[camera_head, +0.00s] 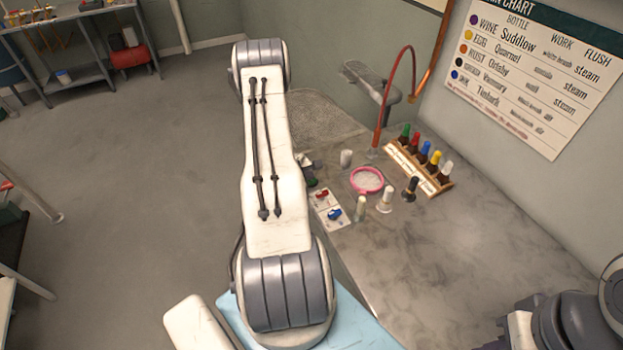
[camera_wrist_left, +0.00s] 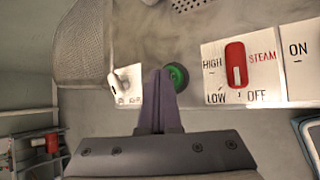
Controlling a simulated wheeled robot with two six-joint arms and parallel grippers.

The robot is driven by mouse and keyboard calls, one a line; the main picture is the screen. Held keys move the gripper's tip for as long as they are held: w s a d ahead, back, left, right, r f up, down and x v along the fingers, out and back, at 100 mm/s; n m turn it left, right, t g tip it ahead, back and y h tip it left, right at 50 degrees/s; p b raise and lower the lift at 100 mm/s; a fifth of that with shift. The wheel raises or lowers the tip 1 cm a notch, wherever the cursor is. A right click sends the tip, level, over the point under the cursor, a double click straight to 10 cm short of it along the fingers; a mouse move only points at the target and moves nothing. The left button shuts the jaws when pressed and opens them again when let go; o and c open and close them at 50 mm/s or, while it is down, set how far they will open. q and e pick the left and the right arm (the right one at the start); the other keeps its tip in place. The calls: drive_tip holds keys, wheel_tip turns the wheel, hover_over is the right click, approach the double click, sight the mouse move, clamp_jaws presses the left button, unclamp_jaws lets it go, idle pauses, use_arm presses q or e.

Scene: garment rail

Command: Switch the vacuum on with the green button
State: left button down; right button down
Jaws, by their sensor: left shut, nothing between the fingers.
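My left gripper (camera_wrist_left: 158,74) is shut and empty. Its fingertips are just left of the button and overlap its left edge in the picture; I cannot tell whether they touch it. In the head view my left arm reaches over the worktop edge and hides most of this spot. My right gripper is out of the frames; only part of the right arm shows at bottom right.
A red-switch steam plate (camera_wrist_left: 236,70) sits right of the button, with an ON plate (camera_wrist_left: 300,55) beyond. A small white switch plate (camera_wrist_left: 128,86) is on the left. Bottles in a wooden rack (camera_head: 420,168), a pink-rimmed dish (camera_head: 367,180) and loose bottles stand on the worktop (camera_head: 450,240).

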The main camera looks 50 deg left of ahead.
use_arm(q)
drive_tip(key=shift+f, duration=0.15)
idle(0.4)
drive_tip(key=shift+f, duration=0.3)
idle(0.3)
drive_tip(key=shift+s+r+p, duration=0.1)
drive_tip(key=shift+r+p, duration=0.2)
drive_tip(key=shift+r, duration=0.05)
wheel_tip(320, 180, up, 6)
drive_tip(key=p, duration=0.5)
drive_tip(key=shift+r+p, duration=0.1)
drive_tip(key=shift+p, duration=0.3)
